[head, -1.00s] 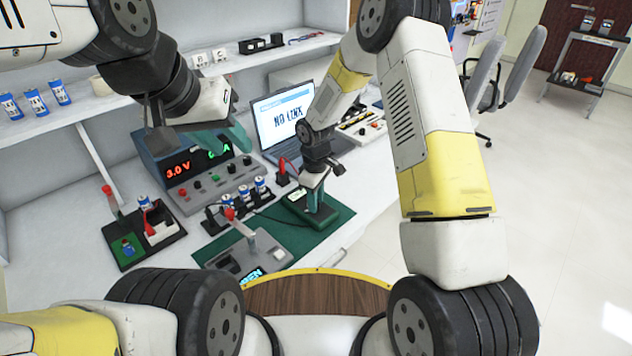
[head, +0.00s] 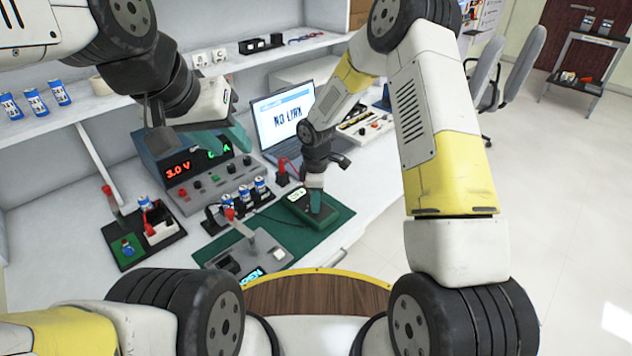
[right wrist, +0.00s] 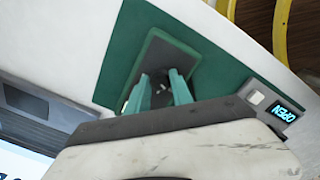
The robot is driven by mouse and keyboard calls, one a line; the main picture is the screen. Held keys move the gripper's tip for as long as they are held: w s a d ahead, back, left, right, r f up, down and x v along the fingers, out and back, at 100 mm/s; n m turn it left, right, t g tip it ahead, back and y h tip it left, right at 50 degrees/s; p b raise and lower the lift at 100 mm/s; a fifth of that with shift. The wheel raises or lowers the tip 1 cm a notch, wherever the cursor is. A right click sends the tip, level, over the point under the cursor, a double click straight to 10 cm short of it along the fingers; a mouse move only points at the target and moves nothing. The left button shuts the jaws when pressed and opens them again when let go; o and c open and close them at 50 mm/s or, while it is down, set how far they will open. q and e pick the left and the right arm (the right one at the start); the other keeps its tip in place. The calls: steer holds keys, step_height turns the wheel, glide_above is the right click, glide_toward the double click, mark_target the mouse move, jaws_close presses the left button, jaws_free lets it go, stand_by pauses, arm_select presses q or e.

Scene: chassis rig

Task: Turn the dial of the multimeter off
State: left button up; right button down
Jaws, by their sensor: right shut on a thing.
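The multimeter (head: 294,205) is a dark green handheld block with a small lit screen. It lies on the green mat (head: 334,228) in the head view. In the right wrist view the multimeter (right wrist: 172,55) shows its dark face beyond the fingers. My right gripper (head: 316,207) points down onto it. In the right wrist view its teal fingers (right wrist: 157,92) stand on either side of the dial (right wrist: 158,88), shut on it; the dial's pointer is not readable. My left gripper (head: 232,138) hangs in front of the power supply, away from the multimeter; its finger gap is unclear.
A power supply (head: 188,168) showing 3.0 V stands behind, with a laptop (head: 283,118) to its right. A battery holder (head: 240,208) and a grey fixture with a lever (head: 250,252) lie left of the multimeter. The mat's right part is clear.

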steer(key=c, duration=1.1)
jaws_free()
steer(key=shift+r, duration=3.9)
